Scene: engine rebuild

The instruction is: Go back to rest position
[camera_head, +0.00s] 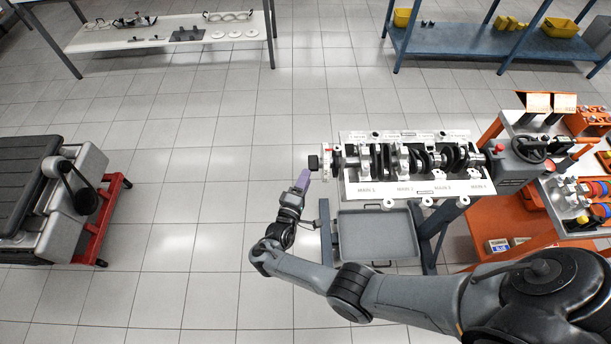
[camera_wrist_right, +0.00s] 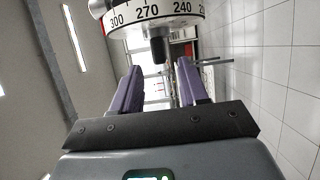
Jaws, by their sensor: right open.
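My right gripper (camera_head: 303,180) is beside the left end of the crankshaft stand, just below and left of the white degree wheel (camera_head: 326,166). In the right wrist view its two purple fingers (camera_wrist_right: 162,88) are apart with nothing between them. The degree wheel's numbered rim (camera_wrist_right: 160,14) and a dark knob (camera_wrist_right: 158,48) lie ahead of the fingertips, and the fingers look clear of them. The dark knob also shows in the head view (camera_head: 313,162). My left gripper is not in either view.
The crankshaft (camera_head: 410,160) lies in its stand above a grey tray (camera_head: 378,236). An orange workbench (camera_head: 515,228) with parts is at right, and a red engine cradle (camera_head: 112,190) at left. Shelves stand at the back. The floor between cradle and stand is clear.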

